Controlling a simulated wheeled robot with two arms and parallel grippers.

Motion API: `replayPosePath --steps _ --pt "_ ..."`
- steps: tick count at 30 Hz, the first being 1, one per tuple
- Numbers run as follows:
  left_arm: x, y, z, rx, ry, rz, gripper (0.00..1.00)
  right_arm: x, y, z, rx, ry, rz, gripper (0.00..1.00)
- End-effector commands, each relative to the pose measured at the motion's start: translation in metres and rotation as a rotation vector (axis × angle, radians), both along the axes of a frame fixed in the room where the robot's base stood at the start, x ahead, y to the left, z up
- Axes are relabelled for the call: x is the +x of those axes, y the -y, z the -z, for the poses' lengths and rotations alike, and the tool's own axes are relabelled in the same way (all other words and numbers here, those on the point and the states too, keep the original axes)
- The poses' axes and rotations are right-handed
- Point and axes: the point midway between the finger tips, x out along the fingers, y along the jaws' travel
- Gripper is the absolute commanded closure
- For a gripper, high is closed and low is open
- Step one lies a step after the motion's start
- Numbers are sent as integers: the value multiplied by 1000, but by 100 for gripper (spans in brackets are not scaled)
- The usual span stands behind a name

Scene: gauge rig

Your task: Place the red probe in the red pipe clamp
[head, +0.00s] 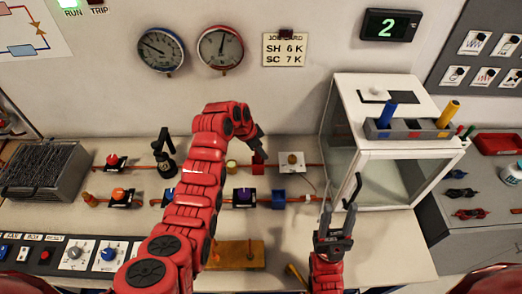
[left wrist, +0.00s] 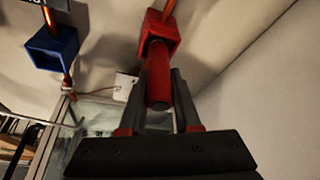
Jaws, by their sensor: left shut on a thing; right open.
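The red pipe clamp (head: 257,169) sits on the back copper pipe. In the left wrist view it is a square red socket (left wrist: 160,33). My left gripper (head: 256,152) is close above this clamp in the head view. It is shut on the red probe (left wrist: 158,78), whose rounded end points towards the wrist camera. The far end of the probe overlaps the clamp's mouth; how deep it sits inside is hidden. In the head view the probe is mostly hidden by the gripper. My right gripper (head: 339,203) is open and empty in front of the white cabinet.
A blue clamp (head: 278,198) is on the front pipe, right of my left arm. The glass-fronted white cabinet (head: 345,100) stands to the right. On it, a grey rack (head: 400,132) holds a blue probe (head: 387,115) and a yellow probe (head: 448,113).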

Motion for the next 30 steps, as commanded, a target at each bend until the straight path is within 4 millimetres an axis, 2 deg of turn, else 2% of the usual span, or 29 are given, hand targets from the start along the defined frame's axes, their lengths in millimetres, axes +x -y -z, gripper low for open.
replayPosePath --steps 1,2,6,17,20,23,27,28,30 --pt "0 0 3 -1 1 0 100 0 0 4 0 0 0 53" --pt "0 0 1 0 1 0 63 0 0 2 0 0 0 53" --pt "0 0 1 0 1 0 39 0 0 1 0 0 0 53" --pt "0 0 -4 0 0 0 39 0 0 -4 0 0 0 53" --pt "1 -3 -9 -2 8 -1 39 0 0 3 0 0 0 53" --pt "-2 -9 -21 -1 7 -2 39 0 0 10 0 0 0 53" --pt "-7 -21 -53 -1 10 -3 39 0 0 25 0 0 0 53" --pt "-9 -24 -66 -1 12 -2 39 0 0 19 0 0 0 53" --pt "-13 -29 -90 0 4 -2 39 0 0 -7 0 0 0 53"
